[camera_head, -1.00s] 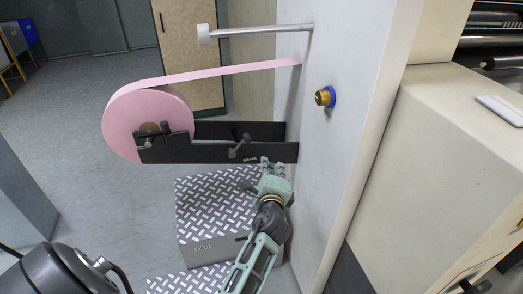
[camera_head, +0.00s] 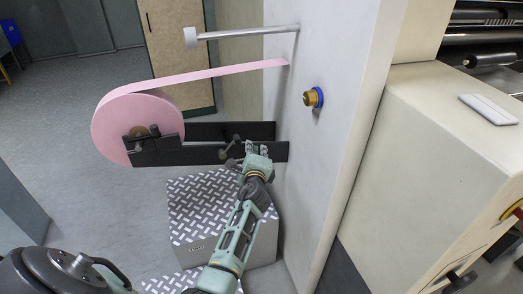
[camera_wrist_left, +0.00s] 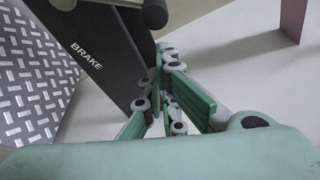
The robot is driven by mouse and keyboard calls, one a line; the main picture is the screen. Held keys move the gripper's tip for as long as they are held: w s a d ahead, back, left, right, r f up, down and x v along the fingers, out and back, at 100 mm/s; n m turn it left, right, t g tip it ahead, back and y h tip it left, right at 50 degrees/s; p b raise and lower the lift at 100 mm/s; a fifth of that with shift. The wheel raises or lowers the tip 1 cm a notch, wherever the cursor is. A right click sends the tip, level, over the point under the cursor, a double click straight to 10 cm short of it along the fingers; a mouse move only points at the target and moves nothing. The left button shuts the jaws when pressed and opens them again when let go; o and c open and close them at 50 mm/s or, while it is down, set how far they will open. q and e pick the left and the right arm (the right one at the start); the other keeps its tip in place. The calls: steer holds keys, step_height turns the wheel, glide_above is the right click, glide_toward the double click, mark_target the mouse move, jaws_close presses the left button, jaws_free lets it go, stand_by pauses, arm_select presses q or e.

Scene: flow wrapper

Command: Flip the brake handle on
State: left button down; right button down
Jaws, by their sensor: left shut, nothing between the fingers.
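The black brake bracket (camera_head: 205,155) extends left from the white machine panel and carries a pink film roll (camera_head: 130,122). A dark brake handle (camera_head: 231,150) with a round knob sits on the bracket. In the left wrist view the bracket (camera_wrist_left: 98,50) bears the word BRAKE, and a grey cylindrical part, seemingly the handle (camera_wrist_left: 151,13), shows at the top edge. My left gripper (camera_head: 257,148) is shut and empty, in front of the bracket just right of the handle. Whether it touches the handle I cannot tell. Its fingers (camera_wrist_left: 163,88) show in the left wrist view. My right gripper is not in view.
A diamond-plate step box (camera_head: 215,215) stands under the bracket, below my left arm. The white panel (camera_head: 335,130) with a brass knob (camera_head: 312,98) rises close to the right. A roller bar (camera_head: 245,33) juts out above the pink film. Open floor lies left.

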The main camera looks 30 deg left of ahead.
arm_select(q)
steer(key=shift+s+a+r, duration=0.25)
steer(key=shift+s+a, duration=0.15)
steer(key=shift+s, duration=0.15)
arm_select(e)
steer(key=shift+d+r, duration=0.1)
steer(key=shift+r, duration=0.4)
arm_select(q)
steer(key=shift+r, duration=0.15)
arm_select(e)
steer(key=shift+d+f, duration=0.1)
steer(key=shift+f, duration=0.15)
